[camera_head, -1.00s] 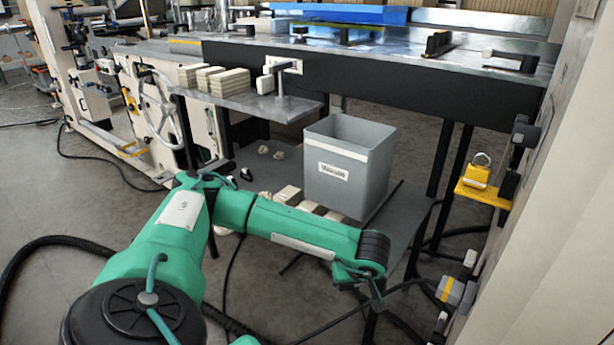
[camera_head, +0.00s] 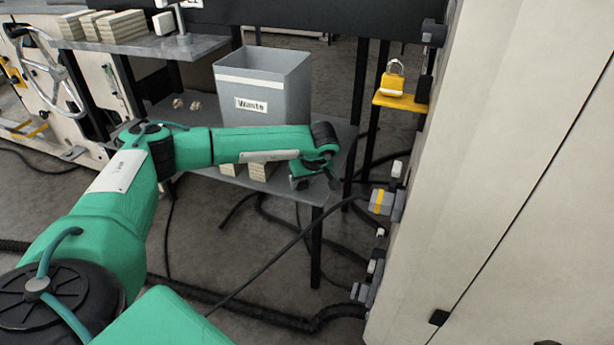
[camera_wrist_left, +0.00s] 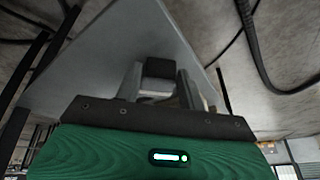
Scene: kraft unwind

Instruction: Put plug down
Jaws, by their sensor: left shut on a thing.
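My left gripper (camera_head: 312,182) is at the right front corner of the lower grey shelf (camera_head: 338,160), seen from above with its fingers pointing down. In the left wrist view the left gripper (camera_wrist_left: 160,85) is shut on a dark block-like thing (camera_wrist_left: 159,68), which I take to be the plug; only its end shows between the fingers. The grey shelf (camera_wrist_left: 125,40) fills the background behind it. I cannot tell whether the held thing touches the shelf. My right gripper is not in view.
A grey waste bin (camera_head: 275,85) and small blocks (camera_head: 262,172) stand on the shelf. A beige cabinet (camera_head: 480,170) at right carries a yellow-banded grey connector (camera_head: 382,201) with a black cable, and a yellow padlock (camera_head: 393,80) on a bracket. Cables lie across the floor.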

